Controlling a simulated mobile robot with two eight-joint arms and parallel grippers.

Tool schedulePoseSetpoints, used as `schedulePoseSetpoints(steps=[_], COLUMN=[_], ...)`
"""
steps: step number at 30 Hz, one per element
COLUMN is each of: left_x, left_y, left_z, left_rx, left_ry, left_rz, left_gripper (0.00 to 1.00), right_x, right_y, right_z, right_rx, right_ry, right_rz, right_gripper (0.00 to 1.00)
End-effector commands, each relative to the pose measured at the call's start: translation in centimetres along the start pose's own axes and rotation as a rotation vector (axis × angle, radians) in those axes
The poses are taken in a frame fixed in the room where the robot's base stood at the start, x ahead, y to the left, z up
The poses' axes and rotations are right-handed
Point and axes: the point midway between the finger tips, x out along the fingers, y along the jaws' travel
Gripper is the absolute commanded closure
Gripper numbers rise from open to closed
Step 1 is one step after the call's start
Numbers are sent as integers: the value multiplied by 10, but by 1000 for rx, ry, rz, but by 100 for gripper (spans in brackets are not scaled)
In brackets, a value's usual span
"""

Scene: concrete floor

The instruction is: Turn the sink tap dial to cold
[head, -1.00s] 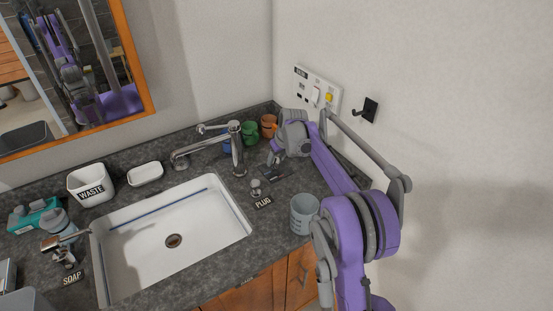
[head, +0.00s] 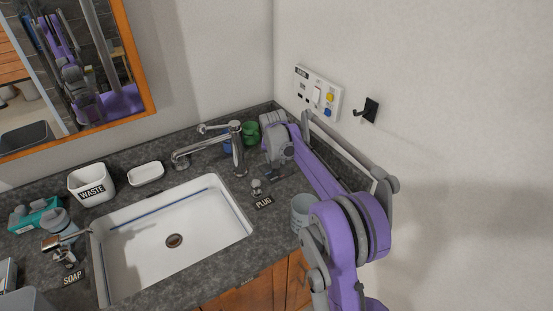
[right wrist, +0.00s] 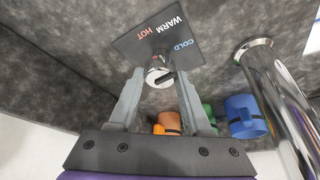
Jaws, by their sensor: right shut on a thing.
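The round metal tap dial (right wrist: 158,77) with a dark slot shows in the right wrist view, in front of a dark plate (right wrist: 158,40) lettered COLD, WARM and HOT. My right gripper (right wrist: 157,70) has its two fingertips closed on the dial, one on each side. In the head view this gripper (head: 271,168) is down at the counter, right of the tap, and mostly hides the dial. The chrome tap (head: 237,150) stands behind the white sink (head: 190,225). Which mark the dial points at is hard to tell. My left gripper is not in view.
Mugs stand close by: blue (right wrist: 246,116), green (right wrist: 208,113) and orange (right wrist: 168,121). A PLUG knob (head: 256,187) and a grey cup (head: 302,210) are near my right arm. The wall with a switch panel (head: 316,93) and hook (head: 368,109) bounds the right side.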

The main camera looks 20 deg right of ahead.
Motion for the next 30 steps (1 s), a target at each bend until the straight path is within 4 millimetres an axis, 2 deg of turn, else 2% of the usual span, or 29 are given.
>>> schedulePoseSetpoints(steps=[12, 26, 27, 30], left_x=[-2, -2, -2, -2], left_y=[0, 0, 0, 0], left_z=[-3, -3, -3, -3], left_rx=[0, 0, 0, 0], left_ry=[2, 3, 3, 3], left_rz=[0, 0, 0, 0], left_gripper=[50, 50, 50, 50], right_x=[0, 0, 0, 0], right_y=[-1, -1, -1, -1], right_z=[0, 0, 0, 0], right_rx=[143, 155, 155, 154], right_ry=[-1, -2, -2, -2], right_rz=[59, 64, 64, 64], right_gripper=[100, 100, 46, 28])
